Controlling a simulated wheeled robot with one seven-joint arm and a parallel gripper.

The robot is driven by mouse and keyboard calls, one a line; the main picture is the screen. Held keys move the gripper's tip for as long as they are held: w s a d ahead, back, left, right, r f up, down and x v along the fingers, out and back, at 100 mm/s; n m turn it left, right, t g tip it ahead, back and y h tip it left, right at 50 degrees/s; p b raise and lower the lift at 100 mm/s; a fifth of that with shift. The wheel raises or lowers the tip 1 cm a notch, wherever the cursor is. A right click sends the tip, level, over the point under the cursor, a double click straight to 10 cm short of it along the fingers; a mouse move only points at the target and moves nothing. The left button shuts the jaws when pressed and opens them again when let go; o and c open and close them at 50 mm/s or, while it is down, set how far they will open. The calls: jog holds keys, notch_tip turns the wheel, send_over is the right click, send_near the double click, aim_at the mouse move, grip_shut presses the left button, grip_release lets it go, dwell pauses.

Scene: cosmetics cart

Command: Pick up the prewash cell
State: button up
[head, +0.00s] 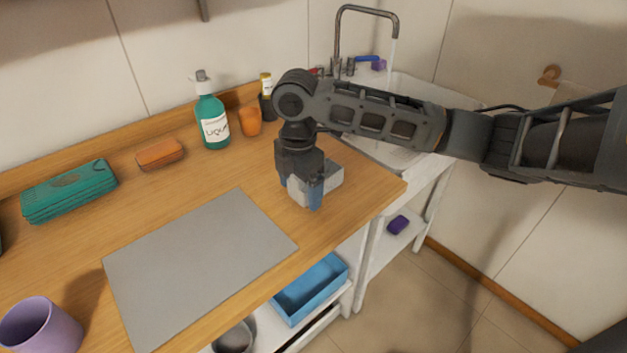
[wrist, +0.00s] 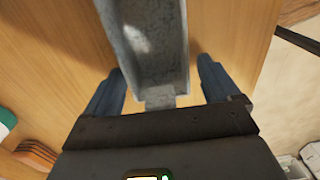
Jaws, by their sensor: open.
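A light grey, trough-like block (head: 332,177), the likeliest prewash cell though no label shows, sits on the wooden counter near its right front edge. In the wrist view the grey trough (wrist: 155,45) runs up from between the fingers, with raised side walls and a mottled inner floor. My gripper (head: 300,190) points down over it, open, with one blue finger on each side. In the wrist view my gripper (wrist: 162,82) shows gaps between both fingers and the trough. The gripper hides part of the block in the head view.
A grey mat (head: 195,265) lies left of the gripper. Behind stand a teal soap bottle (head: 212,115), an orange cup (head: 250,121) and a dark bottle (head: 267,100). A sink (head: 425,90) with running tap (head: 367,12) is at right. A blue bin (head: 312,290) sits below the counter.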

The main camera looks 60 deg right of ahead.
jog(key=shift+f, duration=0.1)
jog(key=shift+c, duration=0.2)
jog(key=c, duration=1.2)
